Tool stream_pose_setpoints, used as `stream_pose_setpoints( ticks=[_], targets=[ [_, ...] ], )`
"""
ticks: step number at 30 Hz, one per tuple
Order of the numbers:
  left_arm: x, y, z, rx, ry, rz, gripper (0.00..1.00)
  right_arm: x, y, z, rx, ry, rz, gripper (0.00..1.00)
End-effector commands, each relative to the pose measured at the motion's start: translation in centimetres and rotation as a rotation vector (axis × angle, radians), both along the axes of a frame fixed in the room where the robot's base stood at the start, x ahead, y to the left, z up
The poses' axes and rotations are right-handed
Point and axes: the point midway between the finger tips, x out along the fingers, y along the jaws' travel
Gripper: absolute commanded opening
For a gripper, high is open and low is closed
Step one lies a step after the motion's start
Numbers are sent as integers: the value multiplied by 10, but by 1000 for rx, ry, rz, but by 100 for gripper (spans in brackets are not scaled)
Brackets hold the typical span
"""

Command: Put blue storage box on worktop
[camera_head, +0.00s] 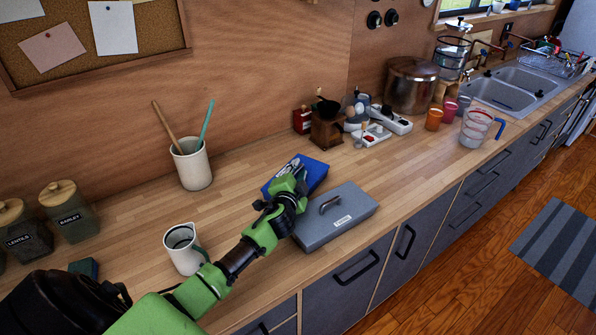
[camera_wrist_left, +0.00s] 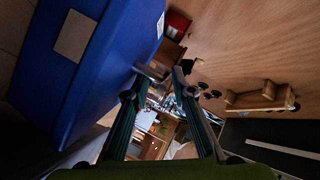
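The blue storage box (camera_head: 312,172) is on the wooden worktop (camera_head: 240,225), just behind a grey toolbox (camera_head: 345,205). My left gripper (camera_head: 286,190) is in front of the blue box in the head view and hides part of it. In the left wrist view the blue box (camera_wrist_left: 110,60) fills the upper left, with a pale label on its side. The left fingers (camera_wrist_left: 165,75) are apart there, and the box is beside them, not between them. Whether a finger touches the box is unclear. My right gripper is not in view.
A white jug (camera_head: 184,250) and a utensil crock (camera_head: 191,165) stand left of the boxes. A coffee grinder (camera_head: 326,130), power strips and a copper pot (camera_head: 412,85) stand to the right at the back. Jars are at far left. The worktop's front edge runs close to the grey toolbox.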

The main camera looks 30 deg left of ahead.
Motion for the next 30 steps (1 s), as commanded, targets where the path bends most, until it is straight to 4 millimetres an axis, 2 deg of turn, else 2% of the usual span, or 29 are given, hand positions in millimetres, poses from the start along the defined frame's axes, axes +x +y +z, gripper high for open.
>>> stream_pose_setpoints(
  ticks=[8,13,30],
  targets=[
    [-1,0,-1,0,1,0,24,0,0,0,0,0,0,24],
    [-10,-4,0,-2,1,-1,24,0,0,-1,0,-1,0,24],
    [-93,-38,20,-1,0,-1,24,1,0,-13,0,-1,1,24]
  ],
)
